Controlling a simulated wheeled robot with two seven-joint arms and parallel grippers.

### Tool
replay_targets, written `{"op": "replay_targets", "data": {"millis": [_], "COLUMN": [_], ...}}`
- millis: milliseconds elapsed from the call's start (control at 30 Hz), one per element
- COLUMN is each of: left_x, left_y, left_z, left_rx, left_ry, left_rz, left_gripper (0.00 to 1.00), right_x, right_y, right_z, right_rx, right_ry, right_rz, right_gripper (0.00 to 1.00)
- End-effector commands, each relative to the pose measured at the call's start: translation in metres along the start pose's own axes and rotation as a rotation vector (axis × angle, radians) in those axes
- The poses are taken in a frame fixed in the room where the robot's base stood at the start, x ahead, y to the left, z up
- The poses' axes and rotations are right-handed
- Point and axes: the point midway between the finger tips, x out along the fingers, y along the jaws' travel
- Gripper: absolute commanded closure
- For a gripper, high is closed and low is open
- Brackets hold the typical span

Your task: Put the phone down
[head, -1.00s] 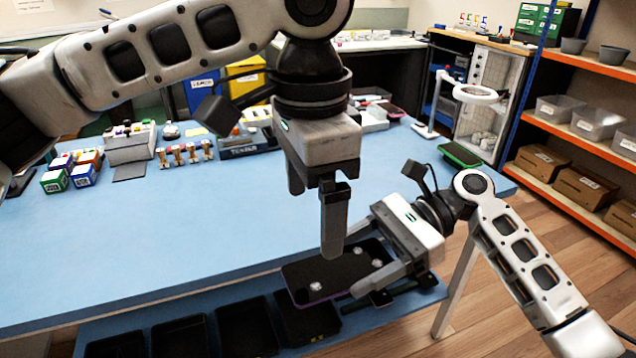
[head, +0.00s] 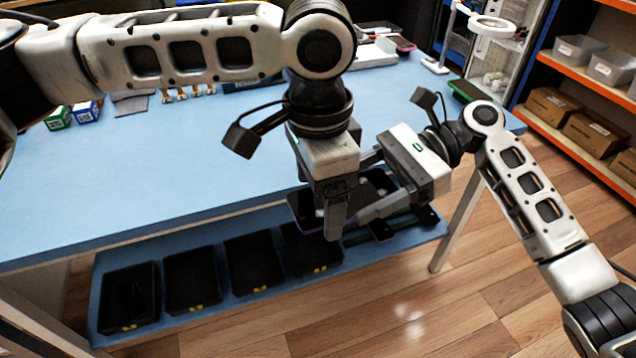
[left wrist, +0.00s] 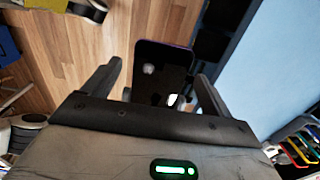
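The phone (head: 377,185) is a dark slab with a purple edge, in the air off the table's front edge, above the lower shelf. My right gripper (head: 366,187) holds it from the right, its fingers partly hidden by my left gripper. My left gripper (head: 335,222) points down at the phone's left part and hides some of it. In the left wrist view the phone (left wrist: 162,65) lies between my left fingers, with a gap on each side, so the left gripper is open. I cannot tell its depth relative to the phone.
Several black trays (head: 133,298) with yellow marks stand on the blue lower shelf (head: 205,322). The blue table top (head: 190,150) is clear in front. Small boxes (head: 85,110) stand at its back left. A ring lamp (head: 492,24) stands at the back right.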

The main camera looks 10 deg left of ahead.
Motion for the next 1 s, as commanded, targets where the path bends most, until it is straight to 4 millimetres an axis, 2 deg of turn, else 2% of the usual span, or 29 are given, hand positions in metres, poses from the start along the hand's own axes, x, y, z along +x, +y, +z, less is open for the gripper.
{"op": "replay_targets", "data": {"millis": [33, 133, 167, 200, 233, 300, 667, 767, 1000], "left_x": [0.0, 0.0, 0.0, 0.0, -0.001, -0.001, -0.001, -0.001, -0.001], "left_y": [0.0, 0.0, 0.0, 0.0, 0.0, 0.0, 0.0, 0.0, 0.0], "left_z": [0.0, 0.0, 0.0, 0.0, 0.0, 0.0, 0.0, 0.0, 0.0], "left_rx": [0.0, 0.0, 0.0, 0.0, 0.0, 0.0, 0.0, 0.0, 0.0], "left_ry": [0.0, 0.0, 0.0, 0.0, 0.001, 0.001, 0.001, 0.001, 0.001], "left_rz": [0.0, 0.0, 0.0, 0.0, 0.0, 0.0, 0.0, -0.001, 0.0], "left_gripper": [0.3, 0.58, 0.64, 0.64, 0.64, 0.64, 0.64, 0.64, 0.64], "right_x": [0.0, 0.0, 0.0, 0.0, 0.0, 0.0, -0.005, -0.018, -0.07], "right_y": [0.0, 0.0, 0.0, 0.0, 0.0, 0.0, 0.0, -0.001, -0.001], "right_z": [0.001, 0.001, 0.001, 0.001, 0.001, 0.001, 0.0, 0.0, 0.001], "right_rx": [-0.001, -0.001, -0.001, -0.001, -0.001, -0.001, 0.0, 0.001, 0.001], "right_ry": [-0.001, -0.001, -0.001, -0.001, -0.001, -0.001, 0.0, 0.001, 0.001], "right_rz": [0.0, -0.001, -0.001, -0.001, -0.001, -0.001, -0.001, -0.003, -0.005], "right_gripper": [0.64, 0.64, 0.64, 0.64, 0.28, 0.11, 0.11, 0.11, 0.11]}}
